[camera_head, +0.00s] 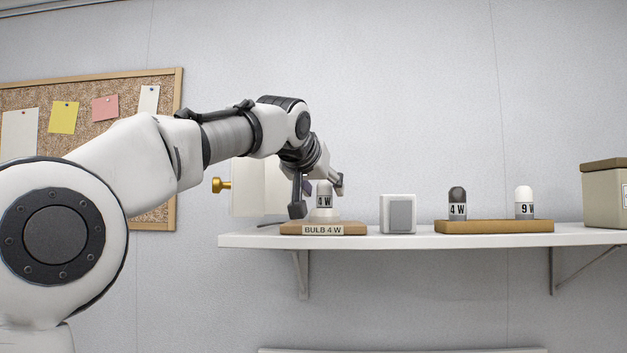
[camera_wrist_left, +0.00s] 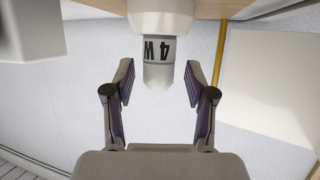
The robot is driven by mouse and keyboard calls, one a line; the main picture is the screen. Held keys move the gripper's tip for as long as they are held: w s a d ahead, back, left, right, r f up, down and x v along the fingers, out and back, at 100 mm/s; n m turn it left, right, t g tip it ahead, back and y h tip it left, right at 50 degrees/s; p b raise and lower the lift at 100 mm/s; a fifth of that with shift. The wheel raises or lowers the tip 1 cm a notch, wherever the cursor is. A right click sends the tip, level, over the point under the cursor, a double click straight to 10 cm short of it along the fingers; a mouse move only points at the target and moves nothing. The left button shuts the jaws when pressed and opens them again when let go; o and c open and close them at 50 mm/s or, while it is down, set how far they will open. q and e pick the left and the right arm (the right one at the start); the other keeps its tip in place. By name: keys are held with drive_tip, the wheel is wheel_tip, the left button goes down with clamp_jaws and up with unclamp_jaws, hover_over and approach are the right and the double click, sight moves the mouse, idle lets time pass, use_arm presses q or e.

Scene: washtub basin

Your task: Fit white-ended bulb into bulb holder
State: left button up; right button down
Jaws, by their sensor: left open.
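The white-ended bulb (camera_head: 324,200) marked 4 W stands upright in the white bulb holder (camera_head: 325,216), on a wooden base labelled BULB 4 W. My left gripper (camera_head: 319,194) is open, with one finger on each side of the bulb. In the left wrist view, which is upside down, the bulb's white end (camera_wrist_left: 158,76) lies between the open fingertips with gaps on both sides. The holder (camera_wrist_left: 160,18) shows at the top edge there. How deep the bulb sits is hard to tell. My right gripper is not in view.
A wooden tray (camera_head: 494,227) on the white shelf (camera_head: 400,239) carries a dark-ended 4 W bulb (camera_head: 457,203) and a white-ended 9 W bulb (camera_head: 524,203). A white block with a grey face (camera_head: 398,214) stands between base and tray. A lidded box (camera_head: 605,195) is at far right.

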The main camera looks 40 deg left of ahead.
use_arm(q)
drive_tip(key=b, duration=0.1)
drive_tip(key=s+b, duration=0.2)
drive_tip(key=b, duration=0.1)
drive_tip(key=shift+d+f, duration=0.3)
drive_tip(key=shift+d, duration=0.05)
drive_tip(key=r+b+v, duration=0.1)
drive_tip(key=b+v, duration=0.1)
drive_tip(key=v, duration=0.7)
drive_tip(key=shift+w, duration=0.2)
drive_tip(key=shift+s+r, duration=0.1)
